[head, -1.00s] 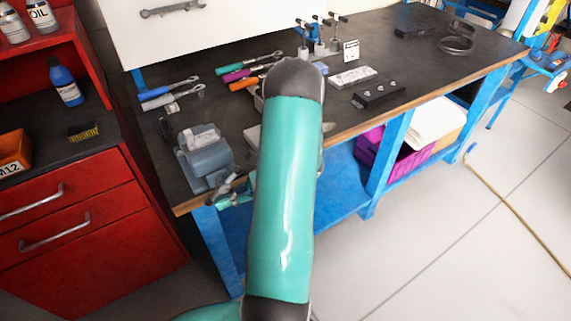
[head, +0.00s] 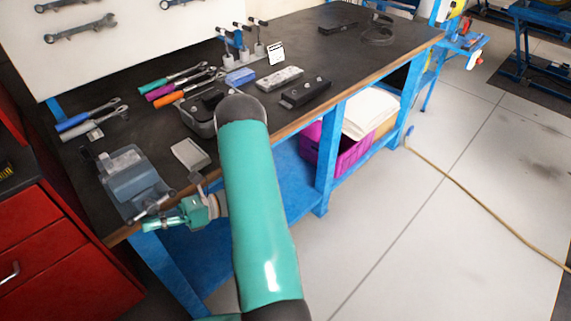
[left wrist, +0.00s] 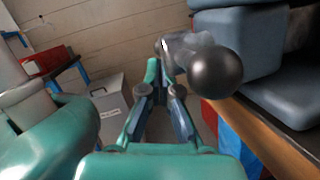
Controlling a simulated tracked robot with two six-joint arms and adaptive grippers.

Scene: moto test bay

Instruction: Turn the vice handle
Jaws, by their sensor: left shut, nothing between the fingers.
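The blue-grey vice (head: 125,172) is at the near left corner of the dark workbench in the head view. Its metal handle bar (head: 153,206) is at the vice's front, past the bench edge. My left gripper (head: 146,225) is shut and empty, its fingers pointing left just below and in front of the handle. In the left wrist view, the shut fingers (left wrist: 156,68) are beside the handle's dark round end knob (left wrist: 216,72), which looms close on their right. The vice body (left wrist: 240,45) is behind it. I cannot tell whether fingers and handle touch. My right gripper is not in view.
The workbench (head: 190,50) carries wrenches (head: 92,120), a small grey block (head: 190,153) and a black rail (head: 305,93). A red drawer cabinet (head: 50,255) stands to the left. A purple crate (head: 322,155) is on the lower shelf. The floor at right is mostly clear.

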